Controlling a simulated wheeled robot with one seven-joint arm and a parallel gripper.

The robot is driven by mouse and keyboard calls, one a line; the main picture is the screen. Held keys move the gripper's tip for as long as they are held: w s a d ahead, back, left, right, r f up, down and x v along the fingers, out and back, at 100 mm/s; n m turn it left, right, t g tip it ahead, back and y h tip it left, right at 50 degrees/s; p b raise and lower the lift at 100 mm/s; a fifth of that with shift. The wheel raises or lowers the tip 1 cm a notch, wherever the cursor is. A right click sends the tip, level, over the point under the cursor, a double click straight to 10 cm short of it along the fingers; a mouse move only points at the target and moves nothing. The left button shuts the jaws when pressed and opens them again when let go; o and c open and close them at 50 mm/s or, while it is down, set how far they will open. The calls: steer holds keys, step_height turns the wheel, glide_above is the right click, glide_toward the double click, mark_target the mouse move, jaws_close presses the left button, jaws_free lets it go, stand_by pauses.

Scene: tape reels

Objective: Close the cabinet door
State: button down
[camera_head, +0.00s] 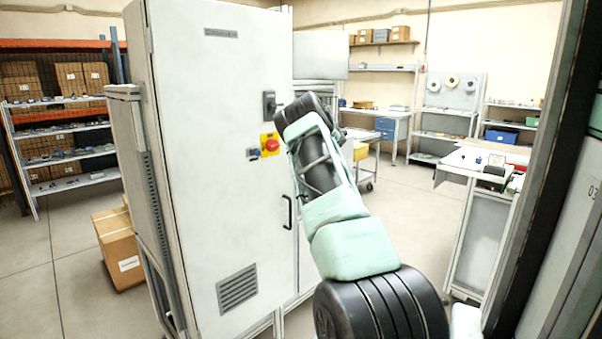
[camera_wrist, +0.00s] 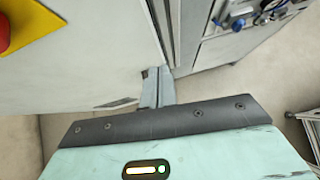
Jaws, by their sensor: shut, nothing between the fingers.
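The cabinet door (camera_head: 225,120) is a tall white panel with a red stop button on a yellow plate (camera_head: 270,145), a black handle (camera_head: 288,212) and a vent. In the wrist view, the door (camera_wrist: 75,55) fills the left, with the yellow plate at its upper left corner. My gripper (camera_wrist: 156,75) is shut and empty, its fingers close to the door's right edge. I cannot tell whether they touch it. In the head view my arm reaches up along the door's right side and hides the gripper. How far open the door stands is unclear.
Right of the door edge in the wrist view is a grey surface with blue and dark parts (camera_wrist: 250,15). Boxes (camera_head: 120,250) and loaded shelves (camera_head: 65,145) stand at the left. A workbench (camera_head: 480,165) stands at the right, with bare floor between.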

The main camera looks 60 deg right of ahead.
steer(key=b+v, duration=0.3)
steer(key=v, duration=0.7)
steer(key=shift+s+d, duration=0.3)
steer(key=shift+d, duration=0.1)
steer(key=shift+f, duration=0.1)
